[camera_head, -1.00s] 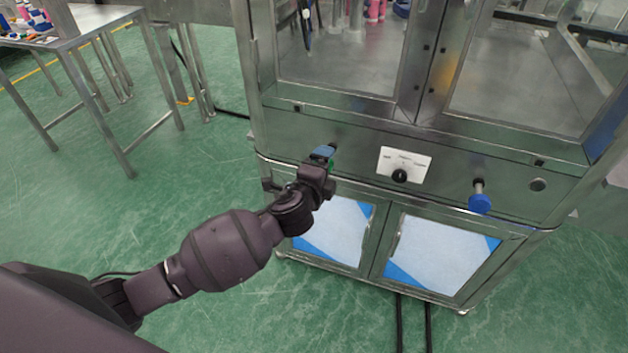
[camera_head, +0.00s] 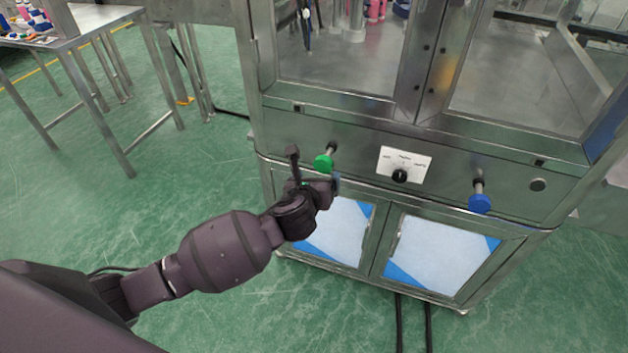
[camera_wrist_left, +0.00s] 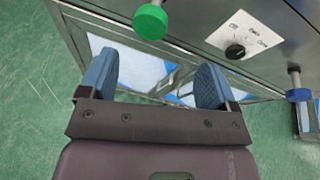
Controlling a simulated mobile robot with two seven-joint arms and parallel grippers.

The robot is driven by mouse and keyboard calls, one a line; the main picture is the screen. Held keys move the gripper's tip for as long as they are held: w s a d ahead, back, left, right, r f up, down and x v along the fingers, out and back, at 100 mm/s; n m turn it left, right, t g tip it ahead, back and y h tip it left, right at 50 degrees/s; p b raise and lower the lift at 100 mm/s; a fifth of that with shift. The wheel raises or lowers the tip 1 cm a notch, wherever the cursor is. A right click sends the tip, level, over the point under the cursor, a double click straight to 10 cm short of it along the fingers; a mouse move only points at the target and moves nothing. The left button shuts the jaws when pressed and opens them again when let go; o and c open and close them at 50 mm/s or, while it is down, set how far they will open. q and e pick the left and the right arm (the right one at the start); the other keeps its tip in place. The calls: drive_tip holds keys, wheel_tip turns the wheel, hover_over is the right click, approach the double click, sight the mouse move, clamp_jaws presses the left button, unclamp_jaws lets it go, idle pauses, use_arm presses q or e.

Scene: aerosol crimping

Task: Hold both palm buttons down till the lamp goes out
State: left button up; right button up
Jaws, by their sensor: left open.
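A green palm button (camera_head: 323,162) sticks out on a stem from the left of the steel machine front. It also shows at the top of the left wrist view (camera_wrist_left: 150,22). A blue palm button (camera_head: 480,203) sticks out further right, with nothing touching it; it also shows in the left wrist view (camera_wrist_left: 298,95). My left gripper (camera_head: 313,168) is just below and left of the green button. In the left wrist view its blue-padded fingers (camera_wrist_left: 155,78) are spread and empty, apart from the button. My right gripper is not in view. I cannot make out the lamp itself.
A white label plate with a black knob (camera_head: 399,175) sits between the buttons. An orange glow (camera_head: 445,72) shows on the door frame. A steel table (camera_head: 85,20) stands at the back left. The green floor at left is clear.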

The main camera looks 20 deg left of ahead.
sight(323, 165)
use_arm(q)
drive_tip(key=w+f+m, duration=0.1)
drive_tip(key=w, duration=0.2)
drive_tip(key=w+a+f+m, duration=0.1)
drive_tip(key=w+f+m, duration=0.1)
drive_tip(key=w, duration=0.2)
drive_tip(key=w+f+m, duration=0.2)
drive_tip(key=w, duration=0.2)
drive_tip(key=shift+a, duration=0.35)
idle(0.3)
drive_tip(key=shift+r, duration=0.1)
drive_tip(key=shift+c, duration=0.4)
drive_tip(key=c, duration=0.9)
